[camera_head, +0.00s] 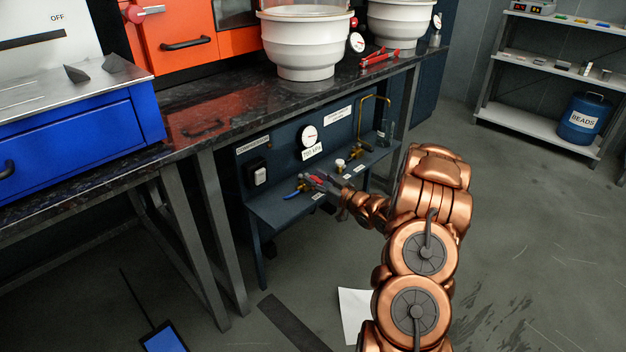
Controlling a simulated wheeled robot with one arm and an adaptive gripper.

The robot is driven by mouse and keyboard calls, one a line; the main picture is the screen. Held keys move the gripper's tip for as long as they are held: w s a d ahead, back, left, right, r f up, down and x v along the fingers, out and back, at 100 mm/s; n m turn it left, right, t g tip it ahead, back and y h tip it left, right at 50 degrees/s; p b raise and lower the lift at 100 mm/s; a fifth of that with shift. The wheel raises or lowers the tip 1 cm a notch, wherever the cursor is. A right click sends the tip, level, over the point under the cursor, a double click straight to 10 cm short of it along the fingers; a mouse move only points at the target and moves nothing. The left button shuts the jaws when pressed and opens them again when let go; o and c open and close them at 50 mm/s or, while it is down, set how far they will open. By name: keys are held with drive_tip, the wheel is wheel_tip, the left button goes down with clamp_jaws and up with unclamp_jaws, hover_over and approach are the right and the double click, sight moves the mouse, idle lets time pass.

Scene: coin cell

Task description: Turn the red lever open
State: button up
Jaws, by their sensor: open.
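A small red lever (320,180) shows on the low ledge of the dark blue panel under the bench, at the picture's centre. My gripper (316,183) reaches in from the right, with its grey fingers at the lever. The jaws are open, and the lever appears to lie between or just behind the fingers. The fingers hide part of the lever, so its exact angle and any contact are hard to tell. A blue-handled valve (293,194) sits just left of my gripper on the same ledge.
The panel (285,160) carries a round gauge (309,136), a black switch box (257,172) and brass pipework (362,103) near a glass bottle (384,133). The bench top (215,95) overhangs it. Bench legs (222,230) stand left of the panel. Open floor (540,250) lies right.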

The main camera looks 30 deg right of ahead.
drive_tip(key=shift+x, duration=0.8)
clamp_jaws()
